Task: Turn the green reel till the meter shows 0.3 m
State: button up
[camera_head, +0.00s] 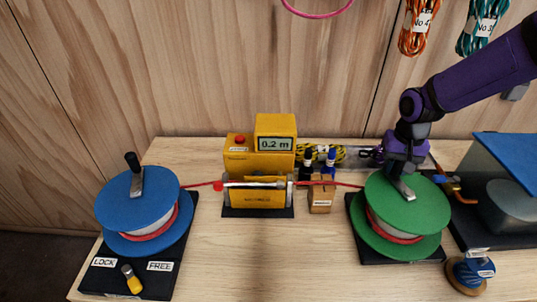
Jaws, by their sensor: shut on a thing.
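The green reel (403,222) stands on a black base at the right of the table, with red cord wound on its core. My gripper (404,190) comes down from above and is shut at the reel's top, on what looks like its crank handle; the jaws mostly hide the handle. The yellow meter (256,165) stands at the middle back, and its display (275,144) reads 0.2 m. The red cord (345,184) runs from the green reel through the meter to the blue reel (138,205) at the left. The blue reel has a black-knobbed crank.
A yellow lever (132,280) stands between LOCK and FREE labels at the front left. Pens (319,160) in a wooden block stand beside the meter. A small blue spool (469,273) and a blue-topped box (505,180) are at the right. The front middle is clear.

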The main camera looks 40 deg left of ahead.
aim_at(408, 178)
jog(key=shift+d, duration=0.1)
dwell(0.8)
jog(key=shift+w+d, duration=0.8)
jog(key=shift+d, duration=0.3)
jog(key=shift+w+d, duration=0.15)
dwell(0.9)
jog(key=shift+w+d, duration=0.2)
jog(key=shift+d, duration=0.55)
jog(key=o, duration=1)
